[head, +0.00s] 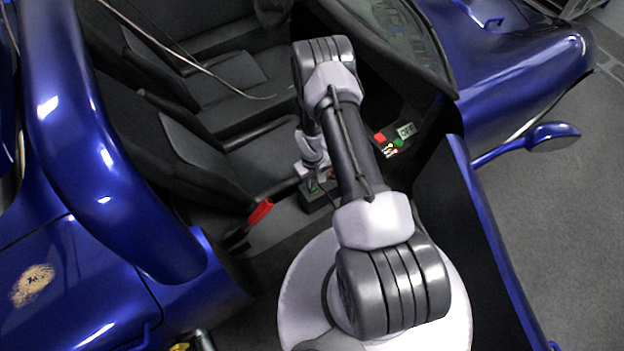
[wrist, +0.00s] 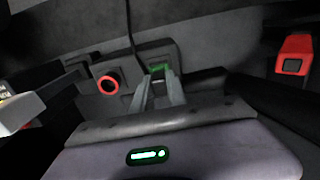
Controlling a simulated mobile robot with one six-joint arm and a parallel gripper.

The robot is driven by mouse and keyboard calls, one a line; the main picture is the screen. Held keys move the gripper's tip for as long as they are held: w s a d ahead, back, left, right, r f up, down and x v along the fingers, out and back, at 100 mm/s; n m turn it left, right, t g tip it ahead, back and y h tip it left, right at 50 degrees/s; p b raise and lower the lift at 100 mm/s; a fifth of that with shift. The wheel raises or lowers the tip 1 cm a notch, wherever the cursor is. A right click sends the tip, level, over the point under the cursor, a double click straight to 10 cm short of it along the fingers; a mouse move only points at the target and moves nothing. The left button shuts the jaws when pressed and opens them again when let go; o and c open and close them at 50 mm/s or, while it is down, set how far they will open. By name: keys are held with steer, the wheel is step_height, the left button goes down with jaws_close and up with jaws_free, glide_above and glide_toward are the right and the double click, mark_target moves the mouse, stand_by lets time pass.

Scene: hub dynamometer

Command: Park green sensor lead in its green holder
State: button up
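In the wrist view my gripper (wrist: 159,92) points at a dark square block with a green part (wrist: 158,69), which shows between the fingertips. A thin black cable (wrist: 131,25) comes down from above and ends at this spot. The green lead's body and the green holder cannot be told apart here. I cannot tell if the fingers press on the lead or stand around it. In the head view a green spot (head: 313,186) shows on a dark box low between the seats, right below my wrist. My arm hides much of that area.
A red ring (wrist: 108,84) on another dark block sits just left of my fingers. A red buckle (wrist: 293,56) is at the right. A pale device (wrist: 18,110) intrudes at the left.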

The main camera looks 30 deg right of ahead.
jaws_close()
steer(key=shift+r, duration=0.1)
steer(key=shift+r, duration=0.35)
steer(key=shift+r+p, duration=0.15)
steer(key=shift+p, duration=0.15)
steer(key=shift+r+p, duration=1.35)
steer(key=shift+r, duration=0.8)
